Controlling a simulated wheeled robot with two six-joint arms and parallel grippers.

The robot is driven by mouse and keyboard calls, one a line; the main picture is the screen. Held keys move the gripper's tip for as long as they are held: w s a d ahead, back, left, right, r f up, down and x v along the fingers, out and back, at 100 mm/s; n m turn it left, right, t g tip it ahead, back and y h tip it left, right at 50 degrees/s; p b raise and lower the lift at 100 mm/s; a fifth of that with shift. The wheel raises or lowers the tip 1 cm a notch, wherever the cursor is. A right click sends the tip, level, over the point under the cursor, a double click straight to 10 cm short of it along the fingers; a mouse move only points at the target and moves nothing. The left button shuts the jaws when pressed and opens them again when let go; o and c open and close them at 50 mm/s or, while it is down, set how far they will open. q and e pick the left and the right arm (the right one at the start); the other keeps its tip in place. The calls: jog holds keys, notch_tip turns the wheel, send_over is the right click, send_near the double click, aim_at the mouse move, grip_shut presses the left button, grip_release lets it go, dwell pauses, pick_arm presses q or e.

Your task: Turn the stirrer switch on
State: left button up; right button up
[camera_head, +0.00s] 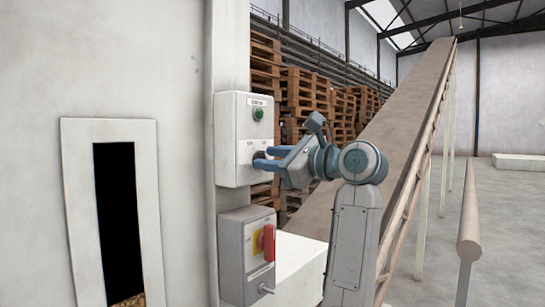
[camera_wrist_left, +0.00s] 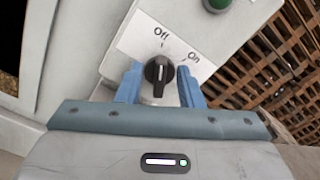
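The stirrer switch (camera_wrist_left: 159,72) is a black rotary knob on a white plate marked Off and On. Its white pointer line points up, towards the Off mark. In the head view the knob (camera_head: 259,155) is partly hidden at my fingertips, on the lower part of a pale control box (camera_head: 229,140). My left gripper (camera_head: 265,159) reaches the box from the right. In the left wrist view its blue fingers (camera_wrist_left: 159,88) stand on either side of the knob, with a gap visible on each side. My right gripper is not in view.
A green button (camera_head: 258,114) sits above the knob on the same box. Below is a grey box with a red handle (camera_head: 269,242) on yellow. A sloping conveyor (camera_head: 405,105) and pallet stacks (camera_head: 303,95) stand behind my arm. A rail (camera_head: 469,215) stands at the right.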

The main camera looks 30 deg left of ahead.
pick_arm(q)
grip_shut()
jog(key=shift+m, duration=0.4)
jog(key=shift+w+m, duration=0.1)
jog(key=shift+m, duration=0.8)
jog(key=m, duration=0.3)
jog(key=m+p, duration=0.1)
jog(key=m, duration=0.5)
jog(key=shift+w+d+r, duration=0.1)
jog(key=shift+w, duration=0.25)
jog(key=shift+m, duration=0.3)
